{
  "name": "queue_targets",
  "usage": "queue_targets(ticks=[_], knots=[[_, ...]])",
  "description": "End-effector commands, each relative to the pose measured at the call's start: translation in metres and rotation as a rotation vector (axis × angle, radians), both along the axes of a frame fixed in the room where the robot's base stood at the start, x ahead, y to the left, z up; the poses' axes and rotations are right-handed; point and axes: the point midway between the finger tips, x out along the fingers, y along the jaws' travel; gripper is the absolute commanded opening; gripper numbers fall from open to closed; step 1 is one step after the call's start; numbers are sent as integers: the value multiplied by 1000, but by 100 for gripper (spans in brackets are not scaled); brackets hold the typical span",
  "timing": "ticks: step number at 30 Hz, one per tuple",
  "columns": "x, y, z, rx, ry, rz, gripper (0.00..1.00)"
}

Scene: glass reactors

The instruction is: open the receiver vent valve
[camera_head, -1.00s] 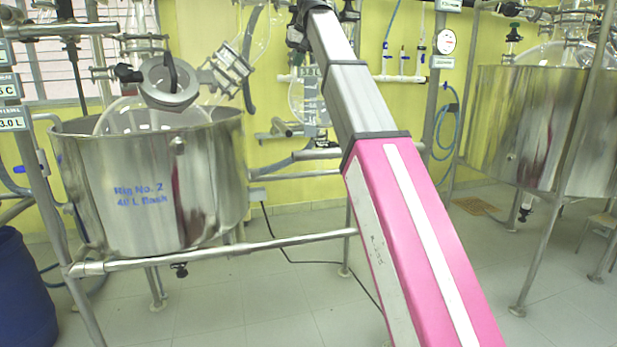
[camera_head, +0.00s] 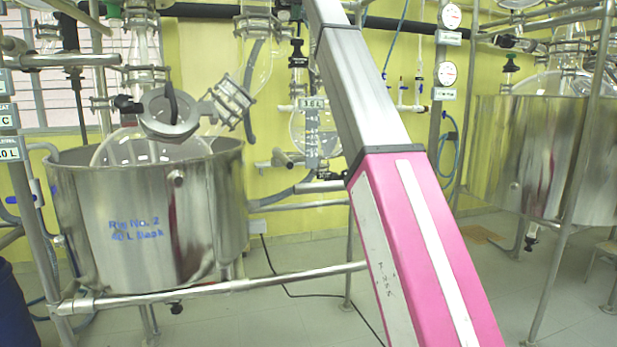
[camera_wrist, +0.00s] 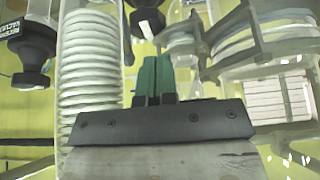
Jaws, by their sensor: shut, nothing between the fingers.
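In the wrist view my gripper (camera_wrist: 156,77) points up the picture with its two green fingers together and nothing between them. A black knob (camera_wrist: 147,20) is just beyond the fingertips, close to them in the picture; I cannot tell whether they touch. A second black knob (camera_wrist: 33,45) is at the upper left, beside a partly cut-off label (camera_wrist: 10,30) that seems to end in "VACUUM". I cannot tell which knob is the receiver vent valve. In the head view a black-topped valve (camera_head: 297,53) stands above the round glass receiver (camera_head: 312,130). My gripper is out of that view.
A coiled glass condenser (camera_wrist: 90,75) stands left of my fingers, and clamped glass flanges (camera_wrist: 262,40) are at the right. In the head view, the steel vessel marked Rig No. 2 (camera_head: 150,225) is at left, another vessel (camera_head: 525,150) at right. Gauges (camera_head: 446,74) hang behind.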

Motion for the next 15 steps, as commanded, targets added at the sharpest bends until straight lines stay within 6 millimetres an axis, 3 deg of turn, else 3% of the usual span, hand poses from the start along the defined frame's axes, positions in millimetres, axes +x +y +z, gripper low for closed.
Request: queue_targets(ticks=[8,15], knots=[[-1,0,-16,0,0,0,0],[-1,0,-44,0,1,0,0]])
